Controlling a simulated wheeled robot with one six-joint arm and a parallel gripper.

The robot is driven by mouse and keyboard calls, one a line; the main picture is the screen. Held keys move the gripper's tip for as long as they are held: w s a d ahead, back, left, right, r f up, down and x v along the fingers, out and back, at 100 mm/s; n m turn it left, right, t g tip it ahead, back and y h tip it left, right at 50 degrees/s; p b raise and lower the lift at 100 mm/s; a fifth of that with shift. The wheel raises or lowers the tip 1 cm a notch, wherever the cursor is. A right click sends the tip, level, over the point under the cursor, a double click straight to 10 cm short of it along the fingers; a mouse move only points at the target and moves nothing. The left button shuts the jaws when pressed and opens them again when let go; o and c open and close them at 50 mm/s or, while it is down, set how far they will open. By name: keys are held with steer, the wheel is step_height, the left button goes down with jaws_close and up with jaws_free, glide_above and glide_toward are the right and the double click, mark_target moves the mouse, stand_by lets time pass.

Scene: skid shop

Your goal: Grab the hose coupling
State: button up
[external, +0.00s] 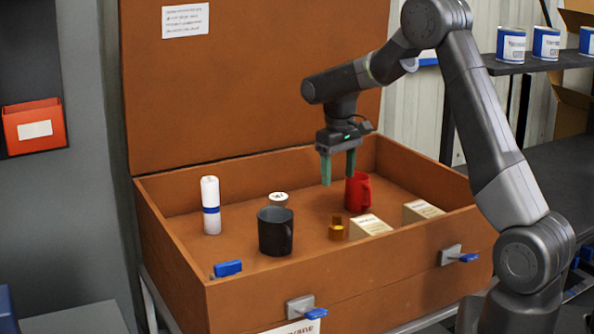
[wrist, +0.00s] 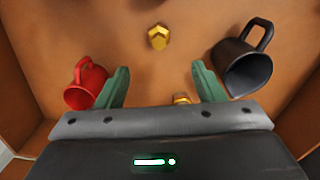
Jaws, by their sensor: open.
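A brass-coloured fitting, apparently the hose coupling (external: 338,228), sits on the floor of the open brown case, right of the dark mug. In the wrist view a gold hexagonal fitting (wrist: 158,38) lies beyond my fingertips. A second gold piece (wrist: 182,99) shows partly between the finger bases, mostly hidden by my gripper body. I cannot tell which gold piece matches the external one. My gripper (external: 338,181) hangs above the case floor, fingers pointing down. In the wrist view its green fingers (wrist: 160,70) are apart with nothing held between them.
A red mug (external: 357,192) stands close to my gripper. A dark mug (external: 272,232), white bottle (external: 211,206), small jar (external: 278,199) and pale boxes (external: 368,226) also stand in the case (external: 250,298). Its walls surround them. The floor at back left is clear.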

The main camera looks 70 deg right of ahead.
mark_target(337, 215)
step_height(337, 215, down, 15)
steer(key=n+p, duration=0.1)
steer(key=n, duration=0.3)
steer(key=shift+d+r, duration=0.1)
stand_by(0.4)
steer(key=c, duration=1.1)
